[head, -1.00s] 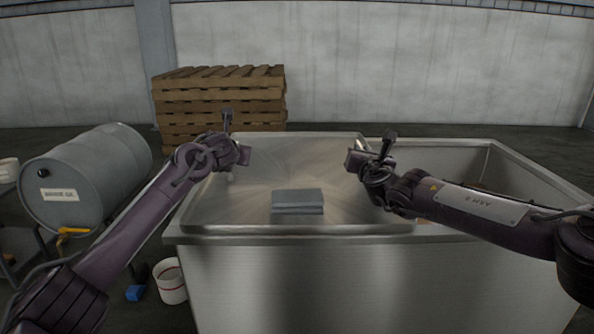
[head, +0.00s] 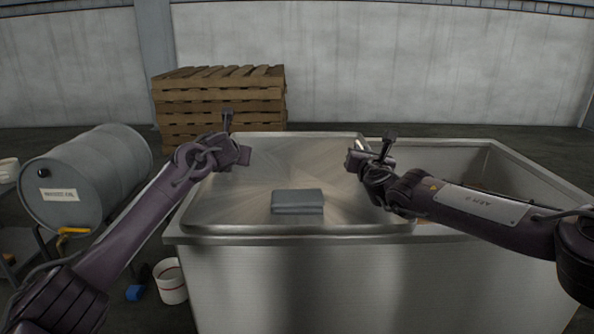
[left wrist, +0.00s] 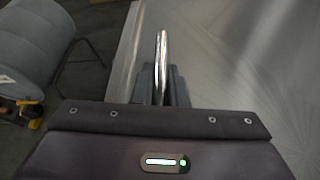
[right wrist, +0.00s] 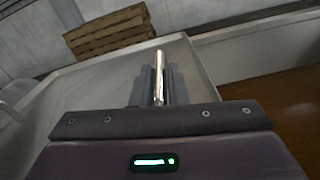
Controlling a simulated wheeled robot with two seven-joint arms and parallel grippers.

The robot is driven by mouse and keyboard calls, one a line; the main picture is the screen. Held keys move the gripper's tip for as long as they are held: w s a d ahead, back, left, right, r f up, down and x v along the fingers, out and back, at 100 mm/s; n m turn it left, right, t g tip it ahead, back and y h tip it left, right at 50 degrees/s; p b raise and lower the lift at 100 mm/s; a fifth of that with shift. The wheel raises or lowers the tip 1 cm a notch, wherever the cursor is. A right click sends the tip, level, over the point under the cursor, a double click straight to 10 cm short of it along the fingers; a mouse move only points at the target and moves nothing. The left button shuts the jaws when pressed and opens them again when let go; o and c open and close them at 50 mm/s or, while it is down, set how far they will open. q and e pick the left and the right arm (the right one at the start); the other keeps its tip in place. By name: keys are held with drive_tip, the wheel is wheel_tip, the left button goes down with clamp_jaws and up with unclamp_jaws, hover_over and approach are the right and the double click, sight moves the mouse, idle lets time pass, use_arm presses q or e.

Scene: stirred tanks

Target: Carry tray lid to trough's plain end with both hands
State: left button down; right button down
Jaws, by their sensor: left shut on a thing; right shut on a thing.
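The tray lid (head: 300,228) is a wide, shiny metal sheet with a raised rim. It lies over the left and middle part of the steel trough (head: 350,285), looking level. My left gripper (head: 234,160) is shut on a bright bar handle (left wrist: 162,60) at the lid's left side. My right gripper (head: 366,166) is shut on a matching bar handle (right wrist: 159,75) at the lid's right side. A folded grey cloth-like pad (head: 298,201) rests on the lid between the grippers. Whether the lid touches the trough rim cannot be told.
The trough's right part is open, with brown contents (right wrist: 285,100) in the right wrist view. A grey drum (head: 90,175) lies at left. A white bucket (head: 170,281) stands on the floor by the trough. Stacked wooden pallets (head: 220,100) stand behind.

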drive_tip(key=shift+d, duration=0.1)
